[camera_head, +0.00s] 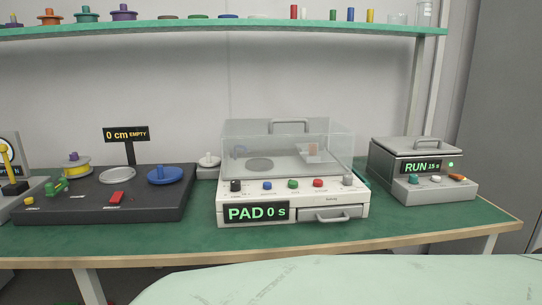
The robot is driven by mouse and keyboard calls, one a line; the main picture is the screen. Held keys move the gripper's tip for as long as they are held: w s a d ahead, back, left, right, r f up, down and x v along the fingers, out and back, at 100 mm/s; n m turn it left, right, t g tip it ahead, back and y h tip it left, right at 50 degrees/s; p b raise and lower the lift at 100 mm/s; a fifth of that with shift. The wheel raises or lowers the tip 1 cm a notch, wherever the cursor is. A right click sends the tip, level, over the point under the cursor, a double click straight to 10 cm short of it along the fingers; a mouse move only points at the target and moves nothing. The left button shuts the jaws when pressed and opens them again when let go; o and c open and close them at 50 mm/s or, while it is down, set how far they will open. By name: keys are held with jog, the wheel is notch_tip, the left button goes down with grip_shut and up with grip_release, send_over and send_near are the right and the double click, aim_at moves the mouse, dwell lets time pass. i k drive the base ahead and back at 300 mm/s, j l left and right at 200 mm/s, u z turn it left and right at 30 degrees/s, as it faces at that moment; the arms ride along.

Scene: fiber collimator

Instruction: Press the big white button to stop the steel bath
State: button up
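The steel bath (410,151) is a grey box with a handled lid at the right end of the green bench. Its lid looks closed. Its display (422,167) reads "RUN 15 s" and a green light (451,164) glows beside it. On its sloped front sit a teal knob (413,179), a white button (436,180) and an orange control (457,178). The white button is in the middle and nothing covers it. My gripper is not in view.
A white machine (290,208) with a clear cover and "PAD 0 s" display stands mid-bench. A black console (100,213) with a "0 cm EMPTY" sign (126,134) is at left. A shelf (260,24) runs above. Bare green bench (440,215) lies before the bath.

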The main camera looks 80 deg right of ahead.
aim_at(435, 178)
jog(key=z, duration=3.55)
